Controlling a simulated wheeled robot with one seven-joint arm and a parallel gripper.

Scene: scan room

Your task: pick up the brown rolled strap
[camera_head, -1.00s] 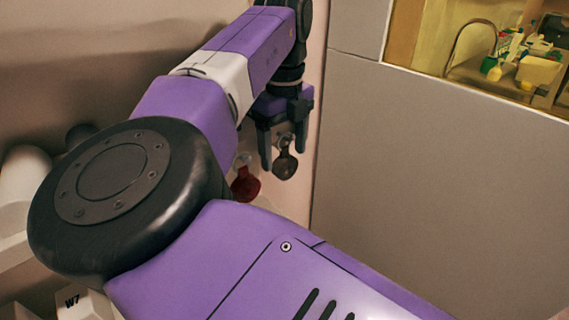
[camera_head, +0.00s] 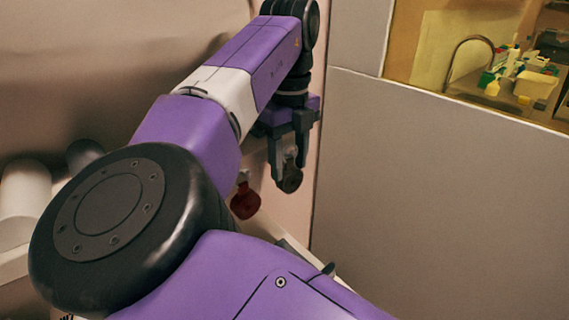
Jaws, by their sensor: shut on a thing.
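The brown rolled strap (camera_head: 291,180) is a small dark brown rounded piece near the wall, right of the middle in the head view. My gripper (camera_head: 288,172) points down, with its two dark fingers on either side of the strap, shut on it. The fingers cover part of the strap's upper end. I cannot tell whether the strap still touches its hanging place.
A dark red rolled piece (camera_head: 245,202) hangs close by, left of and below my gripper. A pale wall panel (camera_head: 440,190) stands to the right. White rounded shapes (camera_head: 24,195) lie at the left.

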